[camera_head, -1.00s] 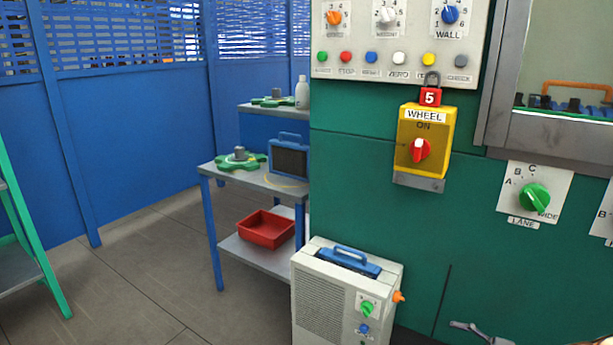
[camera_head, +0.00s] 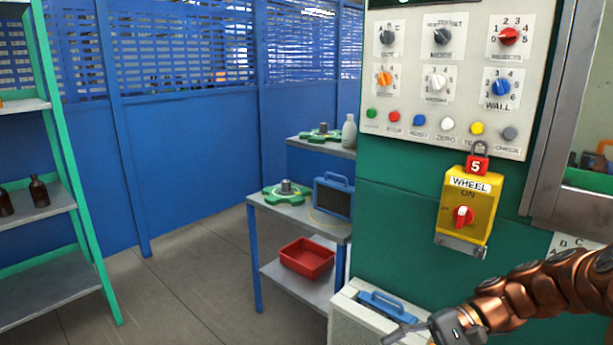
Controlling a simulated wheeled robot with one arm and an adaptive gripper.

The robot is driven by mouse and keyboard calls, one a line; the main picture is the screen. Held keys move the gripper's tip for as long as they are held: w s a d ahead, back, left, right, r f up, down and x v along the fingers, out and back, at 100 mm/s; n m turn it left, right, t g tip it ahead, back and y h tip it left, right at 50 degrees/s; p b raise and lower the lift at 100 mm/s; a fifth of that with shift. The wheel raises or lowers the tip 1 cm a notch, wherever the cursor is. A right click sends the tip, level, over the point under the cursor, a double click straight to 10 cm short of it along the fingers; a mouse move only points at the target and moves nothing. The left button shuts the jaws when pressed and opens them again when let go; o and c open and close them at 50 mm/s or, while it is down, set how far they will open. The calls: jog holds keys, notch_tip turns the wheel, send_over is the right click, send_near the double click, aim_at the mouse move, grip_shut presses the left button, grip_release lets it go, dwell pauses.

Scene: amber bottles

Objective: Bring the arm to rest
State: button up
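My arm's copper-coloured segments (camera_head: 545,290) reach in from the right edge at the lower right. My gripper (camera_head: 402,333) is at the bottom edge, in front of the green cabinet (camera_head: 400,235) and overlapping the top of the pale box unit (camera_head: 345,322) in the picture. Dark grey finger parts point left. The lower part of the gripper is cut off by the frame, so its opening does not show. I see nothing held in it.
The control panel (camera_head: 455,20) and the yellow WHEEL switch box (camera_head: 455,225) with a red padlock (camera_head: 477,164) are above the arm. A blue-legged table (camera_head: 325,227) holds a green part. Amber bottles (camera_head: 39,192) stand on a green-framed shelf (camera_head: 55,208). Floor between is clear.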

jog(key=s+a+r+n+g+h+p, duration=0.1)
jog(key=s+a+r+n+h+p, duration=0.1)
jog(key=s+a+r+h+p, duration=0.3)
jog(key=s+a+r+n+h+p, duration=0.1)
jog(key=s+r+n+h+p, duration=0.1)
jog(key=s+r, duration=0.3)
jog(key=s+d+r+n+t+h+p, duration=0.1)
jog(key=s+d+r+h+p, duration=0.2)
jog(key=s, duration=0.3)
jog(key=s+d+r+t+h+p, duration=0.1)
jog(key=s+d+r+h+p, duration=0.1)
jog(key=s+d+h+p, duration=0.1)
jog(key=shift+s+d+r+n+h+p, duration=0.35)
jog(key=shift+s+d+p, duration=0.2)
jog(key=shift+s+p, duration=1)
jog(key=shift+w, duration=0.2)
jog(key=shift+c, duration=0.2)
